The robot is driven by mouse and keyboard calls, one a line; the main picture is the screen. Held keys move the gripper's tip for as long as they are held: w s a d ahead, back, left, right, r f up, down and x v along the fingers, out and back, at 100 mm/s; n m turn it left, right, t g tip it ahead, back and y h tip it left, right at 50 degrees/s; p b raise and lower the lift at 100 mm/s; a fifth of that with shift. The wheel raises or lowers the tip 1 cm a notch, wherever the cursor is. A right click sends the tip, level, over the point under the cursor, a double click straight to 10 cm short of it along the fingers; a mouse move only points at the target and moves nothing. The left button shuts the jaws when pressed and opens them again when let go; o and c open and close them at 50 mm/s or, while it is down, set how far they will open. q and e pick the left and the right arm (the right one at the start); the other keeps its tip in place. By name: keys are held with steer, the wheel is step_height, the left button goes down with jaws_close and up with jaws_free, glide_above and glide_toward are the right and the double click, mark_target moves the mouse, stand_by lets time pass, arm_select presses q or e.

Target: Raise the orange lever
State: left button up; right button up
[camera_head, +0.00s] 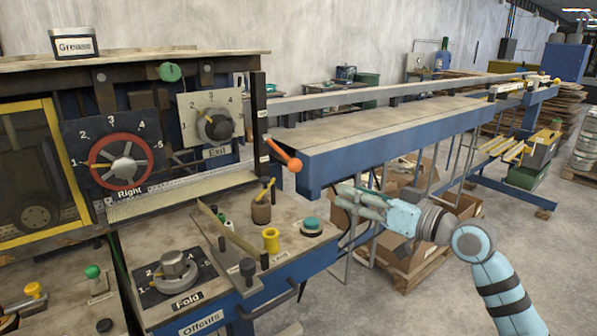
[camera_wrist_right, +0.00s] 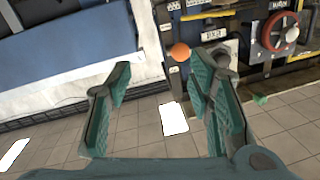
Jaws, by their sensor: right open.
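The orange lever (camera_head: 281,152) has an orange rod and ball knob and sticks out, sloping down to the right, from the dark post at the machine's right end. Its round orange knob (camera_wrist_right: 180,51) shows in the right wrist view, beyond the fingertips and closer to the right-hand finger. My right gripper (camera_head: 362,202) is to the right of the lever and lower in the head view, apart from it. In the right wrist view its two green fingers (camera_wrist_right: 160,75) are spread with nothing between them. My left gripper is not in view.
The blue-edged long table (camera_head: 400,140) runs back from beside the lever, above my right gripper in the head view. The control panel has a red-rimmed dial (camera_head: 122,162), a fold knob (camera_head: 175,270) and a teal button (camera_head: 312,225). Cardboard boxes (camera_head: 415,255) lie below my right arm.

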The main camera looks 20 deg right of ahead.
mark_target(301, 168)
step_height(301, 168, up, 3)
steer(key=s+a+n+y, duration=0.1)
steer(key=a, duration=0.1)
steer(key=p+x, duration=0.2)
steer(key=x, duration=1.1)
steer(key=shift+w+a+f, duration=0.15)
steer(key=shift+w+a, duration=0.1)
steer(key=shift+d, duration=0.1)
steer(key=shift+c, duration=0.4)
jaws_close()
